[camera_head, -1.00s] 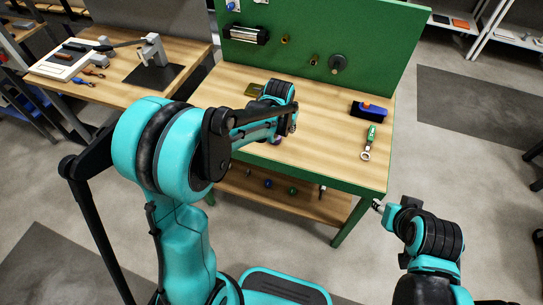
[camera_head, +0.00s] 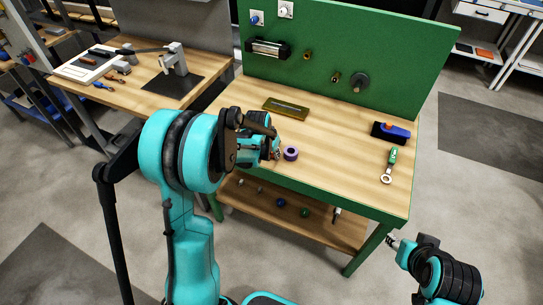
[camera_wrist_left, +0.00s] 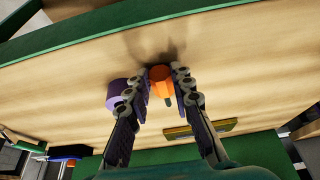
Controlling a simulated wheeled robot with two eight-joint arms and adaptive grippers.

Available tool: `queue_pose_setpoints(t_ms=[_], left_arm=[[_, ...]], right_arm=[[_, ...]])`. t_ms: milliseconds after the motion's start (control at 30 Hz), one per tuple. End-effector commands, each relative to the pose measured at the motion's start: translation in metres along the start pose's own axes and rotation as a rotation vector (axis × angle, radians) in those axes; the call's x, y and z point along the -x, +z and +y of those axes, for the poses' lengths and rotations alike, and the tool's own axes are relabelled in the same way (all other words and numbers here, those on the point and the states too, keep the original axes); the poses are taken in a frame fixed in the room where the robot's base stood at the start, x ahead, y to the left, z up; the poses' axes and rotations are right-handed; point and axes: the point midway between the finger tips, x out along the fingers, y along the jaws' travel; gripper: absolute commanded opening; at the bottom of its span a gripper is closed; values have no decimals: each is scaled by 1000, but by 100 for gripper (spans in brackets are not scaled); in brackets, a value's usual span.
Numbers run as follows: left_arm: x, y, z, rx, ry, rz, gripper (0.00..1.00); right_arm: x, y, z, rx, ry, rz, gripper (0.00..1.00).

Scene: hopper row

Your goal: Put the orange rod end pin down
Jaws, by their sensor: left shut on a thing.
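The orange rod end pin (camera_wrist_left: 161,83) is between the fingertips of my left gripper (camera_wrist_left: 158,90) in the left wrist view, and the gripper is shut on it. Bare wooden benchtop (camera_wrist_left: 60,80) lies behind it, with a shadow close by; I cannot tell whether the pin touches the wood. In the head view my left gripper (camera_head: 275,153) is over the front part of the bench, and the pin cannot be made out. My right gripper (camera_head: 393,243) is low in front of the bench's right end, too small to tell its jaws.
A purple ring (camera_head: 290,153) stands right beside the left gripper. A brass-coloured plate (camera_head: 286,107) lies behind it. A green-handled tool (camera_head: 389,165) and a blue and orange item (camera_head: 391,131) lie at the right. The middle of the benchtop is clear. A green panel (camera_head: 400,55) rises behind.

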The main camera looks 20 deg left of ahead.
Motion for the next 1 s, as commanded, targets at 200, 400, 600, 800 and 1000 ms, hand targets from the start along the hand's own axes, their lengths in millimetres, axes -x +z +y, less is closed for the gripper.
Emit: queue_pose_setpoints(t_ms=[200, 400, 600, 800, 1000], left_arm=[[-2, 1, 0, 0, 0, 0, 0], [-6, 2, 0, 0, 0, 0, 27], [-5, 2, 0, 0, 0, 0, 43], [-3, 1, 0, 0, 0, 0, 43], [26, 0, 0, 1, 0, 0, 43]], right_arm=[[-1, 0, 0, 0, 0, 0, 40], [-4, 2, 0, 0, 0, 0, 40], [-3, 2, 0, 0, 0, 0, 40], [-1, 1, 0, 0, 0, 0, 40], [9, -7, 0, 0, 0, 0, 40]])
